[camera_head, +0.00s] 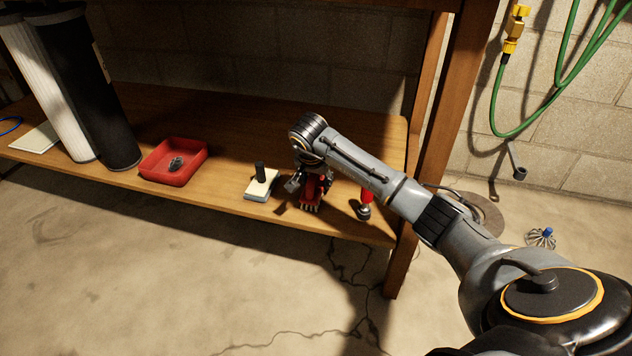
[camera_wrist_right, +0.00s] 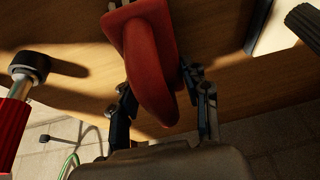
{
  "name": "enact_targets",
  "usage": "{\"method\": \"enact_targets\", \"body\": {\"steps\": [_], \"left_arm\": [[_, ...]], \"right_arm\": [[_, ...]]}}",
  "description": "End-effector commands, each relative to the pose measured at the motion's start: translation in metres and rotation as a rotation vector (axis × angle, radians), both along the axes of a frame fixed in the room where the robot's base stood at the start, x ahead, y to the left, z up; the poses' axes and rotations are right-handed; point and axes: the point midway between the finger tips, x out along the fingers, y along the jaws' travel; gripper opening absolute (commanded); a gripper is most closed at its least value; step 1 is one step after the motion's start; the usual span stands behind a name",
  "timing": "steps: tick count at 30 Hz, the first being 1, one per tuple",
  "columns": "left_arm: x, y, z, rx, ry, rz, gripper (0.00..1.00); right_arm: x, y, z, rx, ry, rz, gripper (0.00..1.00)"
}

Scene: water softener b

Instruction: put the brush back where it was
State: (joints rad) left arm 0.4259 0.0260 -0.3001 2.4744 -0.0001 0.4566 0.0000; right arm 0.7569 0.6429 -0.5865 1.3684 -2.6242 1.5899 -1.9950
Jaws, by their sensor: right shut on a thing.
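The brush (camera_head: 310,196) is red with pale bristles and is at the front edge of the wooden shelf (camera_head: 225,195). My right gripper (camera_head: 308,186) is shut on it from above. In the right wrist view the brush's curved red handle (camera_wrist_right: 152,70) sits between the two fingers (camera_wrist_right: 163,105). The bristles point toward the front edge in the head view. I cannot tell whether the brush touches the shelf. My arm hides part of the shelf behind it. My left gripper is not in view.
A red-handled metal tool (camera_head: 366,201) stands just right of the brush. A pale block with a black handle (camera_head: 262,183) is to its left. Further left are a red tray (camera_head: 150,171) with a dark lump and tall filter cartridges (camera_head: 95,110). A shelf post (camera_head: 425,150) is at right.

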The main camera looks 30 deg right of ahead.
Motion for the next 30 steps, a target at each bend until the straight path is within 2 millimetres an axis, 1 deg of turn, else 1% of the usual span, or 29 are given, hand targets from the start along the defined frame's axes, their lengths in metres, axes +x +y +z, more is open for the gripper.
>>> {"method": "enact_targets", "body": {"steps": [5,6,8,9,20,23,25,30], "left_arm": [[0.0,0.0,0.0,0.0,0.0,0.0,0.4],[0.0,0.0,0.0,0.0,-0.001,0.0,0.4],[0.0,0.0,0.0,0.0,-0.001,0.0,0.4],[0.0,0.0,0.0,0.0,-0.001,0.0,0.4],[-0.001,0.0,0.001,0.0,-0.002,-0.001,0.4],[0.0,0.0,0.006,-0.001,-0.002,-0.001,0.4],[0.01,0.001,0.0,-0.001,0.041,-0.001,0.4],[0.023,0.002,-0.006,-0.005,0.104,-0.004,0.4]], "right_arm": [[0.0,0.0,-0.002,-0.001,0.0,0.0,0.07],[0.0,0.0,-0.003,-0.001,0.001,0.0,0.48],[0.0,0.0,-0.002,-0.001,0.001,0.0,0.61],[0.0,0.0,-0.003,-0.001,0.001,0.0,0.69],[0.0,0.0,0.0,0.001,-0.001,0.0,0.69],[-0.001,0.002,0.011,-0.001,-0.002,0.001,0.69],[-0.004,0.003,0.023,-0.002,-0.003,0.0,0.69],[-0.014,0.013,0.058,-0.003,-0.001,0.002,0.69]]}}
